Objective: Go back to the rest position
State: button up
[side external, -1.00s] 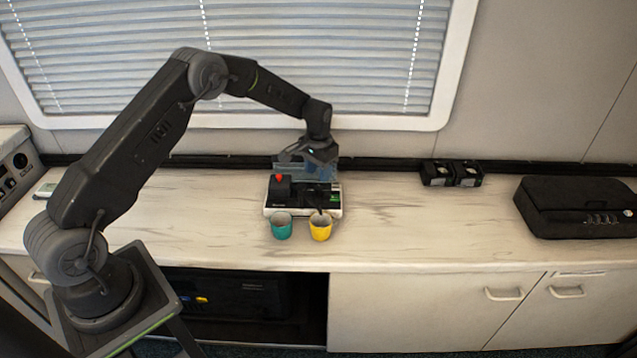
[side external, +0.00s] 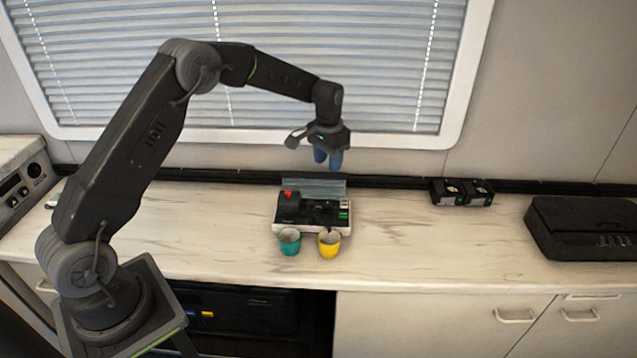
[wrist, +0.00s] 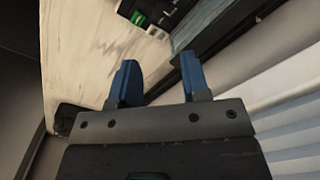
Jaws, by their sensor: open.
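My gripper (side external: 328,159) has blue fingers. It is open and empty, raised above and behind a small machine (side external: 312,228) on the counter, close to the window. The machine has a white base, a black body, a red knob and a grey-blue upright panel at its back. In the wrist view the gripper's two fingers (wrist: 158,85) stand apart with nothing between them. Part of the machine (wrist: 155,12) shows at the top of that view. A teal cup (side external: 289,242) and a yellow cup (side external: 329,244) stand upright in front of the machine.
The pale counter (side external: 400,240) is clear to the right of the cups. A black case (side external: 585,230) lies at the far right. A window with blinds (side external: 300,50) is behind my arm.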

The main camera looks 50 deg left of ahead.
jog(key=s+d+r+t, duration=0.1)
jog(key=s+d+r, duration=0.2)
jog(key=s+r, duration=0.45)
jog(key=s+d+r+t, duration=0.25)
jog(key=s+r, duration=0.35)
jog(key=r, duration=0.3)
jog(key=s+d+t, duration=0.1)
jog(key=s+d, duration=0.1)
jog(key=s, duration=0.8)
jog(key=s+d+r+t, duration=0.1)
jog(key=s+d, duration=0.2)
jog(key=s, duration=0.7)
jog(key=shift+s+r, duration=0.2)
jog(key=shift+s, duration=0.2)
